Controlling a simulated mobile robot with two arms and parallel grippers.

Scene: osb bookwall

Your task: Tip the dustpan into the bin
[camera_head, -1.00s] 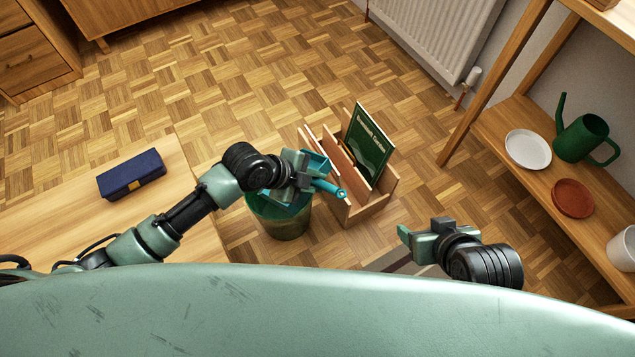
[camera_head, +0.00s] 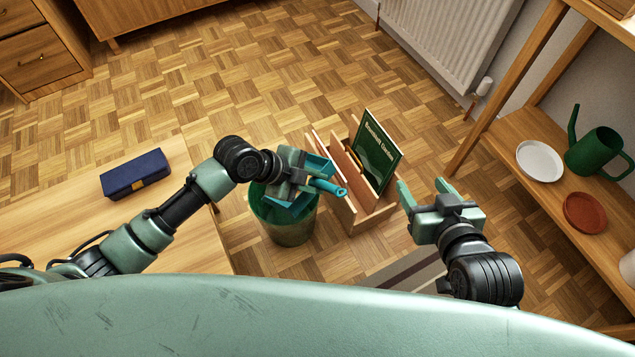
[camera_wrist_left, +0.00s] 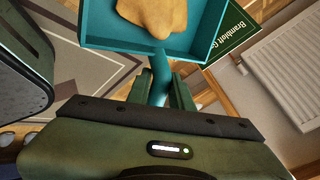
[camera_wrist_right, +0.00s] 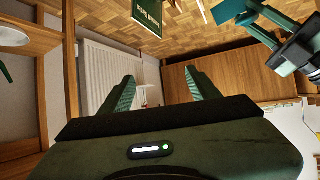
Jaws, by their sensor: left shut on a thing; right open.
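The teal dustpan (camera_head: 328,187) is held by its handle in my left gripper (camera_head: 303,183), which is shut on it. In the left wrist view the pan (camera_wrist_left: 192,20) holds a tan crumpled lump (camera_wrist_left: 152,18). In the head view the dustpan and left gripper are over the green bin (camera_head: 288,235) and cover part of its opening. The bin stands upright on the floor, and its inside is mostly hidden. My right gripper (camera_head: 424,190) is open and empty, to the right of the bin; its spread fingers also show in the right wrist view (camera_wrist_right: 162,88).
A wooden rack (camera_head: 375,222) with a green book (camera_head: 377,150) stands just right of the bin. A wooden table (camera_head: 60,222) with a blue case (camera_head: 135,175) is on the left. A shelf (camera_head: 520,120) with a watering can (camera_head: 597,152) and dishes is on the right.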

